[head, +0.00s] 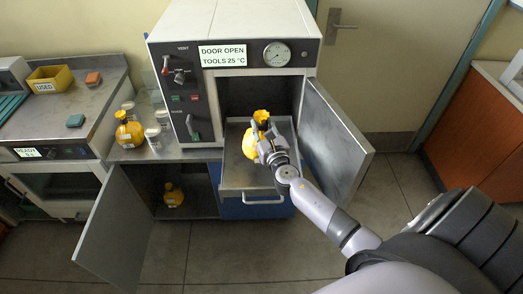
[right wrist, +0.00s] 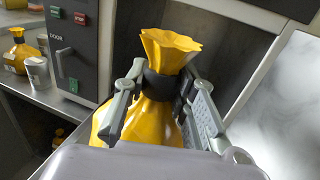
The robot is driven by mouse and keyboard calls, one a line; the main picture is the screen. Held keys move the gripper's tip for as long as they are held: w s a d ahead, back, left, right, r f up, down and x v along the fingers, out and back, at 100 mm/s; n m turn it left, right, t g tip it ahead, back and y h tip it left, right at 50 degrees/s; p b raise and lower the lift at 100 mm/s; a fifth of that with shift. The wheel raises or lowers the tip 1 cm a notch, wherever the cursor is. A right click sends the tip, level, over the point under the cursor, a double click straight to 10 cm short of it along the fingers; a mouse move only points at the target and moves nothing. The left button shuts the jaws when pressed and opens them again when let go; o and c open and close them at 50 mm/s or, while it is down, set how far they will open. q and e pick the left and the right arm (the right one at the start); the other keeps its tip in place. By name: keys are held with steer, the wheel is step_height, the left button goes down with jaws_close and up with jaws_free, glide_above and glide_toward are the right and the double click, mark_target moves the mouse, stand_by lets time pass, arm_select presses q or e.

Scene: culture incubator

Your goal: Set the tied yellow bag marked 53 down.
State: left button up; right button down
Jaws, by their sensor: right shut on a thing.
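A tied yellow bag (head: 249,146) is in my right gripper (head: 266,138), in front of the incubator's open chamber and over the pulled-out metal shelf (head: 236,179). In the right wrist view the fingers (right wrist: 155,92) close around the dark tie at the neck of the yellow bag (right wrist: 137,122), and its gathered top flares above them. The bag hangs roughly upright. I cannot tell whether its base touches the shelf, and no number on it is readable. My left gripper is not in view.
The incubator door (head: 335,135) stands open at the right, close to my right arm. A second yellow bag (head: 129,134) and several jars stand on the left counter. Another yellow bag (head: 173,195) sits in the open lower cupboard. A yellow USED bin (head: 49,85) is far left.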

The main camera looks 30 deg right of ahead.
step_height(320, 180, down, 8)
steer(key=b, duration=0.3)
steer(key=shift+f, duration=0.15)
steer(key=shift+b, duration=0.35)
steer(key=c, duration=1.3)
jaws_free()
steer(key=shift+f, duration=0.15)
